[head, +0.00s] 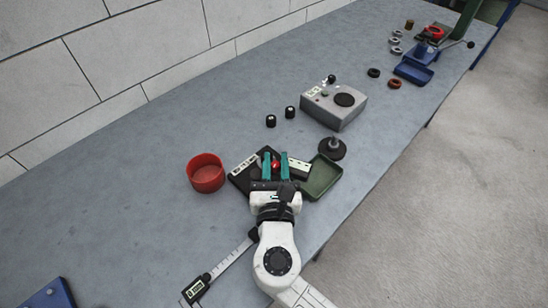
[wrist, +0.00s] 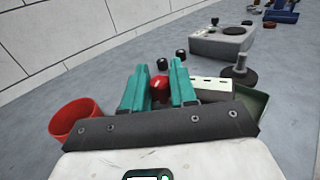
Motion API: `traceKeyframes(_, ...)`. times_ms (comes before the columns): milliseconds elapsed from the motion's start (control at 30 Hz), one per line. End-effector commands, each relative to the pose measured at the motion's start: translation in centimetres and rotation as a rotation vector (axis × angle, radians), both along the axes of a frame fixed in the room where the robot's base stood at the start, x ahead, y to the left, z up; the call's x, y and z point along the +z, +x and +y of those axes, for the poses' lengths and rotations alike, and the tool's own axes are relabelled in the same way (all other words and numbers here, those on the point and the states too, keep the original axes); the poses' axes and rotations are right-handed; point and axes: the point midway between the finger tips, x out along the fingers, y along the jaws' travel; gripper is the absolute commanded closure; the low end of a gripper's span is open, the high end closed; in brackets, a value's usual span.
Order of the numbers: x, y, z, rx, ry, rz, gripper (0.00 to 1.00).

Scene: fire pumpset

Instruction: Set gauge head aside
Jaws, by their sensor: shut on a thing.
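My gripper (head: 276,158) has its two teal fingers closed on a small red rounded part, which I take to be the gauge head (head: 275,166). In the wrist view the gauge head (wrist: 160,89) shows red between the fingers (wrist: 158,68). Its lower portion is hidden by the fingers and my gripper's body. In the head view the gripper is over a dark flat base (head: 239,181) with a white-labelled strip. I cannot tell whether the gauge head touches that base.
A red round bowl (head: 206,179) stands to the left and a green tray (head: 323,180) to the right. A black disc with a post (head: 333,149), two black knobs and a grey box (head: 334,108) are beyond. A caliper (head: 215,276) lies near. The left bench is mostly clear.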

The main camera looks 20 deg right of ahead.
Motion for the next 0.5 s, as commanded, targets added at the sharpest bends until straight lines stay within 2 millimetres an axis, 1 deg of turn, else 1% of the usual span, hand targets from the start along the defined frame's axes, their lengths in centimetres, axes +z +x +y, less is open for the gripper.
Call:
traceKeyframes(200,0.1,-0.46,0.15,-0.131,0.001,0.002,1.0)
traceKeyframes(500,-0.1,-0.81,0.29,-0.217,0.0,0.004,1.0)
